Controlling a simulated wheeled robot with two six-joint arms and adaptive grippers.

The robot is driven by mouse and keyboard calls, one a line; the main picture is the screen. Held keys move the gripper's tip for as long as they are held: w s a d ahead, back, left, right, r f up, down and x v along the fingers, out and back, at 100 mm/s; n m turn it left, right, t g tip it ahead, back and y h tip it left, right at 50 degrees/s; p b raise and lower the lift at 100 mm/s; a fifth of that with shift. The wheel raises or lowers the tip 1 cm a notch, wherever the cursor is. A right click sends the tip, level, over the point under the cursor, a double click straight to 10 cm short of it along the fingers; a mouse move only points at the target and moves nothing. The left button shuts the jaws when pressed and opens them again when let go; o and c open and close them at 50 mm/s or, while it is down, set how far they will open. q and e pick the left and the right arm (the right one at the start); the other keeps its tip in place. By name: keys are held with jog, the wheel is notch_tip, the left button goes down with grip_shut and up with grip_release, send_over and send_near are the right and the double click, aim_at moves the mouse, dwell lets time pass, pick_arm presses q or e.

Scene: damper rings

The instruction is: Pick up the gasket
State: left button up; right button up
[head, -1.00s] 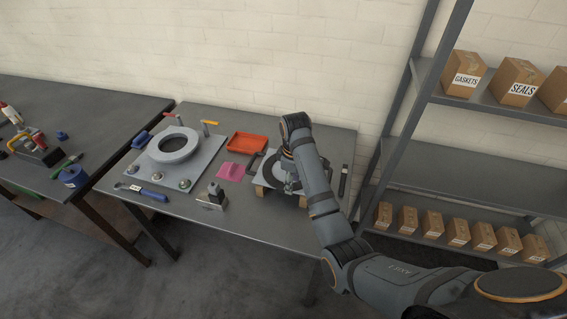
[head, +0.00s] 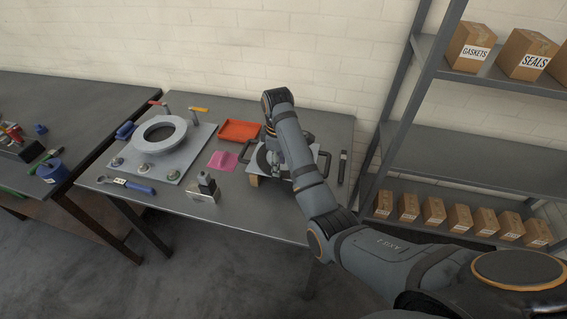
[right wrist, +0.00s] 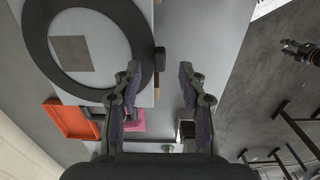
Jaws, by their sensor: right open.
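The gasket is a flat dark ring (right wrist: 143,42) lying on a light plate (right wrist: 112,45) in the right wrist view. A small dark tab (right wrist: 159,60) sticks out from the ring's edge. My right gripper (right wrist: 159,69) is open, with its two fingertips to either side of the tab in the picture. I cannot tell the height gap. No grip on the ring shows. In the head view part of the dark ring (head: 263,162) shows beside my right arm, which hides the rest of it and most of the gripper.
A flanged grey plate (head: 185,160) is farther left. Shelving with boxes (head: 459,217) stands at the right.

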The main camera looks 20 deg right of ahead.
jog(key=f+b, duration=0.2)
jog(key=f, duration=0.1)
jog(key=shift+w+a+f+b, duration=0.1)
jog(key=shift+a+f+b, duration=0.15)
jog(key=shift+a+b, duration=0.1)
jog(key=shift+w+f+p, duration=0.25)
jog(key=shift+f+p, duration=0.5)
jog(key=shift+s+r, duration=0.1)
jog(key=shift+s, duration=0.1)
jog(key=shift+c, duration=1.2)
pick_arm(q)
jog(key=shift+s+f, duration=0.25)
jog(key=shift+f, duration=0.3)
jog(key=shift+s+f, duration=0.25)
jog(key=shift+f, duration=0.25)
pick_arm(e)
jog(key=shift+w, duration=0.1)
grip_shut()
